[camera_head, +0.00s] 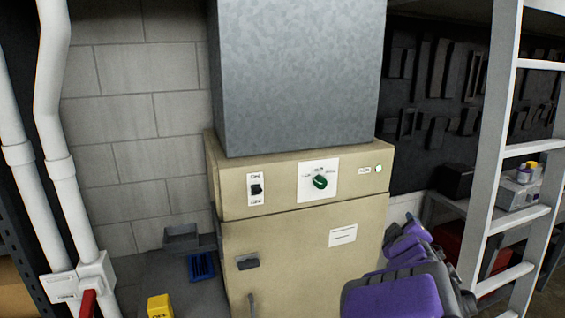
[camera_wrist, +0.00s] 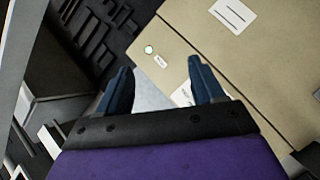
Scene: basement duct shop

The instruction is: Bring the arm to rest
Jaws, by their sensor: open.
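My arm shows purple and grey at the lower right of the head view, in front of the right side of a beige cabinet (camera_head: 290,250). My gripper (camera_wrist: 160,85) shows in the wrist view with two dark blue fingers spread apart and nothing between them. The cabinet (camera_wrist: 200,45) lies beyond the fingers, tilted in that view. Its panel carries a green knob (camera_head: 320,181), a black switch (camera_head: 256,189) and a small round light (camera_head: 378,168). In the head view the fingertips are hard to make out.
A grey metal duct (camera_head: 300,75) rises from the cabinet top. A white ladder (camera_head: 494,150) stands to the right, close to my arm. White pipes (camera_head: 50,150) run down the left, with a red handle (camera_head: 88,303). A blue tray (camera_head: 201,267) and yellow box (camera_head: 160,306) sit lower left.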

